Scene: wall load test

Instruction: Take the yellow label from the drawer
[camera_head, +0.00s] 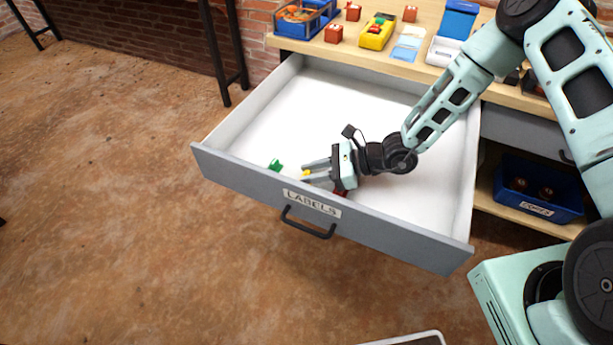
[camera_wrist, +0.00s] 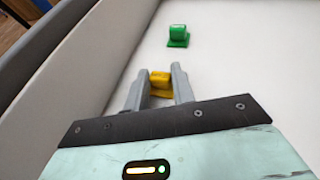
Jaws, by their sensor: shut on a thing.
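The drawer (camera_head: 258,190) is pulled open, with a "LABELS" plate and a black handle on its grey front. My gripper (camera_head: 305,172) is low inside the drawer near its front wall. In the wrist view my gripper (camera_wrist: 156,80) has its two fingers around the yellow label (camera_wrist: 160,78), shut on it. The yellow label (camera_head: 306,173) shows only as a small patch between the fingers in the head view. I cannot tell whether it touches the drawer floor.
A green label (camera_head: 275,165) lies on the drawer floor beyond the fingertips; it also shows in the wrist view (camera_wrist: 178,36). A red thing (camera_head: 341,193) is mostly hidden under my gripper. The worktop (camera_head: 345,52) above holds boxes and small items. A blue bin (camera_head: 560,203) sits on the shelf at right.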

